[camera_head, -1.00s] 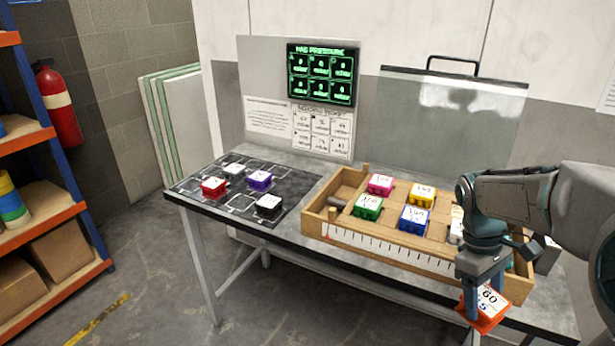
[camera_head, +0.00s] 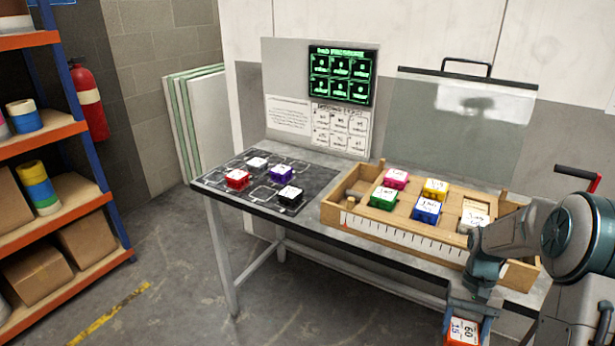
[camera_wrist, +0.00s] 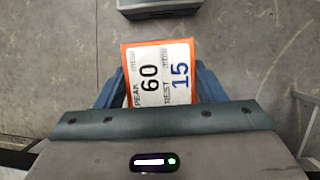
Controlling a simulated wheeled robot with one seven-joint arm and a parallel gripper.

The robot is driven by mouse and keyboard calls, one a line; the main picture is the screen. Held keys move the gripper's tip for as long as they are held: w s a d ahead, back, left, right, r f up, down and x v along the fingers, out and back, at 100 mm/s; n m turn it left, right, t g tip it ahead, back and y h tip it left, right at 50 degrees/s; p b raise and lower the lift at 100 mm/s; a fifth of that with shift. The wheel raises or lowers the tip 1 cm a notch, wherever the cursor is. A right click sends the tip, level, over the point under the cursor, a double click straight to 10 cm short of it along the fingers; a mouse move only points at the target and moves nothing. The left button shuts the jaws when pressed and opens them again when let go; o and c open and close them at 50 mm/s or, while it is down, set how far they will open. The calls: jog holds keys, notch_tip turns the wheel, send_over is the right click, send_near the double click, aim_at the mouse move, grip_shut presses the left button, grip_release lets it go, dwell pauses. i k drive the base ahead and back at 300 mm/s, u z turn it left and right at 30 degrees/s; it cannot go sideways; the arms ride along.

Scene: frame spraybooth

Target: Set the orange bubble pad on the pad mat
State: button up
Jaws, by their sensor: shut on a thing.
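The orange bubble pad (camera_head: 462,331) has a white label with numbers and sits between the fingers of my gripper (camera_head: 468,318), in front of and below the table's front edge at the lower right. The wrist view shows the pad (camera_wrist: 160,75) held over the floor, its label reading 60 and 15. My gripper is shut on it. The black pad mat (camera_head: 228,192) lies on the left part of the table, marked with white outlines. A red pad (camera_head: 237,179), a white pad (camera_head: 257,163), a purple pad (camera_head: 281,173) and a black pad (camera_head: 290,196) rest on it.
A wooden tray (camera_head: 345,216) on the table holds pink, green, yellow, blue and white pads. A display panel (camera_head: 340,76) and a clear shield (camera_head: 460,130) stand behind. Orange-edged shelving (camera_head: 60,210) stands left. The mat has bare outlined spots.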

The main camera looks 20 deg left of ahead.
aim_at(217, 176)
jog(key=u, duration=0.4)
jog(key=k, duration=0.5)
jog(key=u, duration=0.9)
jog(key=i, duration=0.45)
jog(key=u, duration=1.15)
jog(key=i, duration=1.05)
jog(key=z, duration=0.5)
jog(key=i, duration=0.8)
jog(key=z, duration=0.8)
